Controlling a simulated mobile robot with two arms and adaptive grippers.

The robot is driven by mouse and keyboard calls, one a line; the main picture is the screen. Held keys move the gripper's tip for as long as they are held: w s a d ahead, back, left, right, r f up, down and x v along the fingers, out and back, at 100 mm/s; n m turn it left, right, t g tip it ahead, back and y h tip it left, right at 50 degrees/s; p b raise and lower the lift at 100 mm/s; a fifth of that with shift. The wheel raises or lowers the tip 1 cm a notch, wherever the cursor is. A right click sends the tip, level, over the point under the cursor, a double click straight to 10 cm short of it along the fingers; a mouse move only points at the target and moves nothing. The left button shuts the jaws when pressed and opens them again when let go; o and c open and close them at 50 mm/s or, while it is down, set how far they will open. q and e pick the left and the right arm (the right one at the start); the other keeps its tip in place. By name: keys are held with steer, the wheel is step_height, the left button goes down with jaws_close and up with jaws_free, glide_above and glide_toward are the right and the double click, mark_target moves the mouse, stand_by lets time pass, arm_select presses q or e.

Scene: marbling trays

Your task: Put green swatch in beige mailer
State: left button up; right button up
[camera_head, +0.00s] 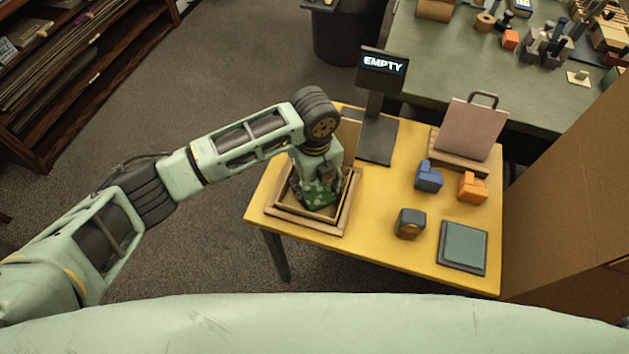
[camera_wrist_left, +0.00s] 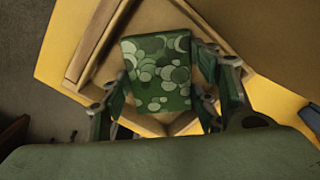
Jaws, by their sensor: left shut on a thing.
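My left gripper (camera_head: 318,186) is shut on the green swatch (camera_head: 321,195), a flat piece patterned with pale green spots. The wrist view shows the swatch (camera_wrist_left: 158,72) between the two fingers (camera_wrist_left: 165,95). The gripper holds it over the open beige mailer (camera_head: 350,138), whose lid stands up at the back. The mailer lies inside a wooden frame (camera_head: 300,226) at the table's left end. The arm and gripper hide part of the mailer's inside. I cannot tell whether the swatch touches the bottom. My right gripper is not in view.
On the yellow table (camera_head: 380,232) stand an EMPTY display (camera_head: 382,66), a pinkish board with a handle (camera_head: 470,130), a blue block (camera_head: 428,177), an orange block (camera_head: 472,188), a grey block (camera_head: 410,223) and a green pad (camera_head: 464,245). A cardboard wall (camera_head: 570,190) rises at right.

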mark_target(315, 187)
arm_select(q)
steer(key=shift+f, duration=0.1)
steer(key=o, duration=0.9)
steer(key=shift+c, duration=0.2)
step_height(315, 187, up, 12)
steer(key=shift+s, duration=0.1)
